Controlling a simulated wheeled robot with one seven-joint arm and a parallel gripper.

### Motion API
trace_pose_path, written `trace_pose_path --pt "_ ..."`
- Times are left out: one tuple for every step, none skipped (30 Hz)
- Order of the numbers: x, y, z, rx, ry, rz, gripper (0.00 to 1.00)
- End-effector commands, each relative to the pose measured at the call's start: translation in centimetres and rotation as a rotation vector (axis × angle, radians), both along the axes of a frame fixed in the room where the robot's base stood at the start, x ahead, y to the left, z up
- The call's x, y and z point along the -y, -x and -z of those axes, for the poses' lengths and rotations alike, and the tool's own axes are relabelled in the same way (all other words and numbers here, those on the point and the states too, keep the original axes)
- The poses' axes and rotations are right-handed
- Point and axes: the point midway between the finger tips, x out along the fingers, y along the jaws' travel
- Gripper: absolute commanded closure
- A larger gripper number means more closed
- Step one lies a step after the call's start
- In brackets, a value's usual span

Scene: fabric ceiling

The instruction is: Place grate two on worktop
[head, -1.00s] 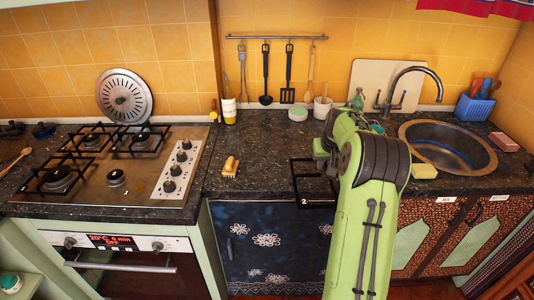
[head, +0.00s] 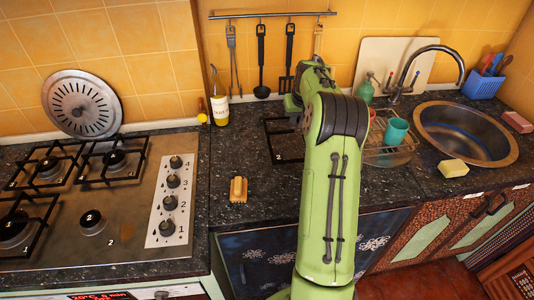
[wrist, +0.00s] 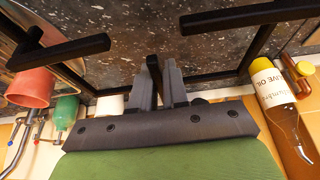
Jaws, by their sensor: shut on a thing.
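Grate two (head: 280,161) is a black square metal frame with a white "2" on its front bar. In the head view it is over the dark speckled worktop (head: 222,168), between the stove and the sink, partly hidden by my arm. In the wrist view its black bars (wrist: 75,52) spread close over the worktop. My gripper (wrist: 158,70) is shut on one of its bars. I cannot tell whether the grate touches the worktop or hangs just above it. In the head view my fingers are hidden.
A wooden brush (head: 238,189) lies left of the grate. An oil bottle (head: 220,108) stands at the back. A dish rack (head: 388,155) with a teal cup (head: 396,131) is to the right, before the sink (head: 466,133). The stove (head: 135,210) is left, its front-right burner bare.

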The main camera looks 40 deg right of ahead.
Motion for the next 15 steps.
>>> trace_pose_path --pt "0.1 0.0 -0.1 0.001 0.001 0.001 1.0" --pt "0.1 0.0 -0.1 0.001 0.001 0.001 1.0" --pt "0.1 0.1 0.2 0.001 0.001 0.001 1.0" --pt "0.0 0.1 0.6 0.0 0.0 0.001 1.0" --pt "0.0 0.1 1.3 -0.002 -0.001 0.001 1.0" --pt "0.0 0.1 2.3 -0.002 -0.002 0.002 1.0" --pt "0.0 0.1 3.0 -0.003 -0.003 0.002 1.0" --pt "0.0 0.1 3.6 -0.002 -0.002 0.002 1.0" --pt "0.0 0.1 4.2 -0.001 -0.002 0.002 1.0" --pt "0.0 0.1 4.6 -0.001 -0.001 0.002 1.0" --pt "0.0 0.1 5.1 -0.001 -0.001 0.001 1.0" --pt "0.0 0.1 5.8 -0.002 -0.001 0.001 1.0" --pt "0.0 0.1 6.4 -0.002 -0.001 0.001 1.0" --pt "0.0 0.1 7.1 -0.002 -0.003 0.001 1.0" --pt "0.0 0.1 8.0 -0.002 -0.002 0.001 1.0"
